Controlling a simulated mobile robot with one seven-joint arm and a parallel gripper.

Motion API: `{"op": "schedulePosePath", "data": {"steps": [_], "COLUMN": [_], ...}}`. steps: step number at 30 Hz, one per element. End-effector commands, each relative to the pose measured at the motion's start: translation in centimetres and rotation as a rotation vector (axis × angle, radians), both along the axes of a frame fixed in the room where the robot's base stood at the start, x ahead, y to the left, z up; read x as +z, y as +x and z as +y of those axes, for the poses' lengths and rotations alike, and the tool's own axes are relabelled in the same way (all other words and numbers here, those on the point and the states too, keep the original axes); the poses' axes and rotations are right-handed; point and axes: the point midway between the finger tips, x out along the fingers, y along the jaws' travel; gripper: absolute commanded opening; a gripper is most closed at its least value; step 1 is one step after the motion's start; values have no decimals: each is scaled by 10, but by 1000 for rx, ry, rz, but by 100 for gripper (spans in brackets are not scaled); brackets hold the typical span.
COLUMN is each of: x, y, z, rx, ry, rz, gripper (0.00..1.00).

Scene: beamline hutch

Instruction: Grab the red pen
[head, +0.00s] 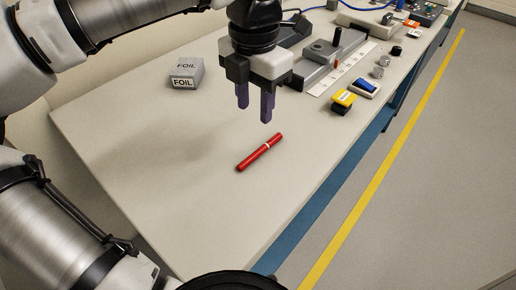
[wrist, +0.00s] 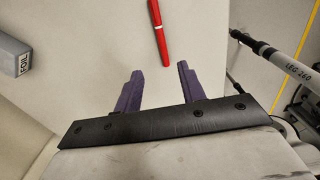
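My gripper (head: 255,114) is above the bench, a little behind the pen in the head view, pointing down. Its two purple fingers stand apart with nothing between them. In the wrist view the pen (wrist: 159,32) lies beyond the fingertips (wrist: 160,68), roughly in line with the gap between them. The pen's top end is cut off by the edge of the wrist view. The gripper does not touch the pen.
A grey box marked FOIL (head: 187,73) stands at the back left of the bench (head: 150,150). A yellow and black item (head: 343,101), a blue-topped item (head: 365,88) and a grey fixture (head: 325,55) are to the right. The bench around the pen is clear.

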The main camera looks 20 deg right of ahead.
Motion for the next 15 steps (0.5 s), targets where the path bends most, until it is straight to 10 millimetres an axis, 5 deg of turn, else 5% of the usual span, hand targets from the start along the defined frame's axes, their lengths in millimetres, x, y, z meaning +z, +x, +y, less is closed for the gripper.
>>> {"op": "schedulePosePath", "data": {"steps": [6, 15], "x": [-44, -69], "y": [-1, -1], "z": [0, -2], "rx": [-2, -3], "ry": [-3, -4], "rz": [3, 2], "gripper": [40, 40]}}
